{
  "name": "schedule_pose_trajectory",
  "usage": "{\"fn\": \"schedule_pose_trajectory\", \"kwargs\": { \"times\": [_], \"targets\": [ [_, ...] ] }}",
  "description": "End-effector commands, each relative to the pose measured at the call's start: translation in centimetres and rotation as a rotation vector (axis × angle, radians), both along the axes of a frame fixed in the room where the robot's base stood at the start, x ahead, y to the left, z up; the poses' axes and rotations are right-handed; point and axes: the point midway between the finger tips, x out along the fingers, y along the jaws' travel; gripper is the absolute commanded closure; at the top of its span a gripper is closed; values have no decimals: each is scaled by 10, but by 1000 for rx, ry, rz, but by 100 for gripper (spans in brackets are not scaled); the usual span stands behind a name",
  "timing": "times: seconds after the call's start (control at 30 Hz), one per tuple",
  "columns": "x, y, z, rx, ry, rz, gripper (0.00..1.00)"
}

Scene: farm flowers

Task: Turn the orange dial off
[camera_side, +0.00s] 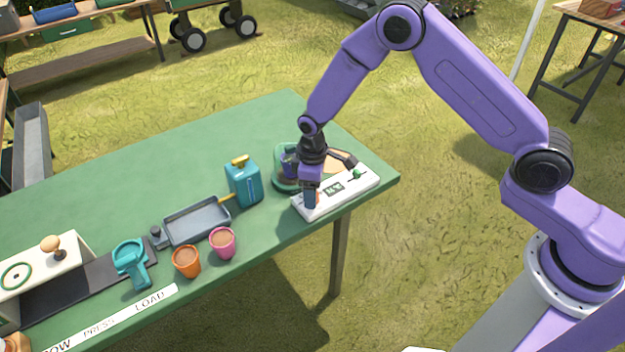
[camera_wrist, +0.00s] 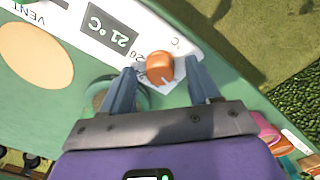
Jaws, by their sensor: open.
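The orange dial (camera_wrist: 159,68) sits on the white control panel (camera_wrist: 182,25), near one end of it. In the wrist view my gripper (camera_wrist: 162,80) is open, with one blue-grey finger on each side of the dial; I cannot tell whether either finger touches it. In the side view my gripper (camera_side: 311,199) points down at the left end of the white panel (camera_side: 346,195) and mostly hides the dial.
A green knob (camera_side: 355,174) stands at the panel's right end. A teal can (camera_side: 243,184), a grey tray (camera_side: 197,222), an orange pot (camera_side: 186,262) and a pink pot (camera_side: 222,243) stand to the left. The green table's (camera_side: 372,183) edge is close by.

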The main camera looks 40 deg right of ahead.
Motion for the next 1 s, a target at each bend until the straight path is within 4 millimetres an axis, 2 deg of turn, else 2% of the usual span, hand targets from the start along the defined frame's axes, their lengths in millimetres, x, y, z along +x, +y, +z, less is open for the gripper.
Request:
{"fn": "schedule_pose_trajectory", "kwargs": {
  "times": [0.13,0.27,0.7,0.9,1.0],
  "targets": [
    [1,0,11,1,-2,-1,39],
    [0,0,32,1,-3,-1,39],
    [1,1,125,2,-5,1,39],
    [1,0,157,1,-3,0,39],
    [1,0,167,1,-2,0,39]
  ]
}}
